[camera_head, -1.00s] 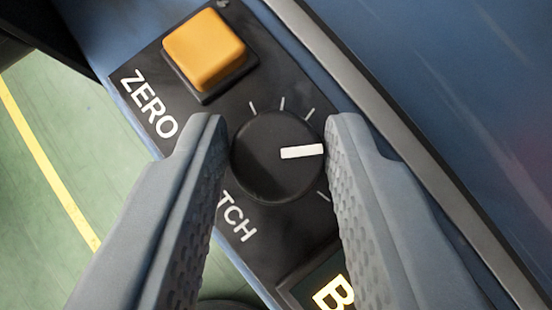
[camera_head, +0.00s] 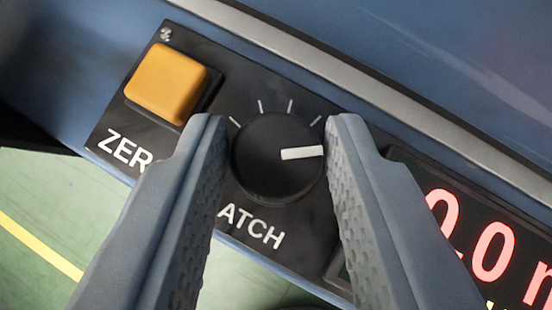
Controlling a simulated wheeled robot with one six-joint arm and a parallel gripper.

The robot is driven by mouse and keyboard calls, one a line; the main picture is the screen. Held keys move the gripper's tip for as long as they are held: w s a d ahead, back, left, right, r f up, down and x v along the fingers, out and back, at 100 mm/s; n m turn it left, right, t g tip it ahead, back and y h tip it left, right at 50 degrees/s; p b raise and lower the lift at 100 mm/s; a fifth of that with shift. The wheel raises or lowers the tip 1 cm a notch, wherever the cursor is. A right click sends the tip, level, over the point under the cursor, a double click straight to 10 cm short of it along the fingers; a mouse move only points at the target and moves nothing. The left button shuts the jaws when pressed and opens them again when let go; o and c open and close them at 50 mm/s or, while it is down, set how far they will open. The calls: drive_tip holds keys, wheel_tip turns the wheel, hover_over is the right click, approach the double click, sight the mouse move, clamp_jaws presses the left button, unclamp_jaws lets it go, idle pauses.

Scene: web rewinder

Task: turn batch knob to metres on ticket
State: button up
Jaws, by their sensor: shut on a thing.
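The black round batch knob (camera_head: 265,165) sits on the black control panel (camera_head: 190,200), between the two grey fingers of my gripper (camera_head: 275,125). My gripper is shut on the knob, one finger at each side. The knob's white pointer (camera_head: 302,153) points right in the picture, toward the right finger. Several white tick marks (camera_head: 290,106) show above the knob; the pointer lies clockwise past the visible ones. Any tick behind the right finger is hidden. The label "ATCH" shows below the knob, its first letter covered by the left finger. No ticket is in view.
An orange square button (camera_head: 168,84) stands up from the panel at upper left, above a partly covered "ZERO" label. A display with red digits (camera_head: 490,245) is at right, cut by the frame. A grey rail (camera_head: 330,75) runs along the blue machine body.

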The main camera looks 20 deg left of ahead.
drive_tip(key=shift+s+a+m+t+h, duration=0.15)
drive_tip(key=shift+m+t+h, duration=0.25)
drive_tip(key=shift+m+h, duration=0.95)
drive_tip(key=shift+f+m+h, duration=0.1)
drive_tip(key=shift+m+h, duration=0.15)
drive_tip(key=shift+m, duration=0.6)
drive_tip(key=o, duration=0.9)
drive_tip(key=shift+o, duration=0.2)
drive_tip(key=v, duration=1.7)
drive_tip(key=shift+s, duration=0.1)
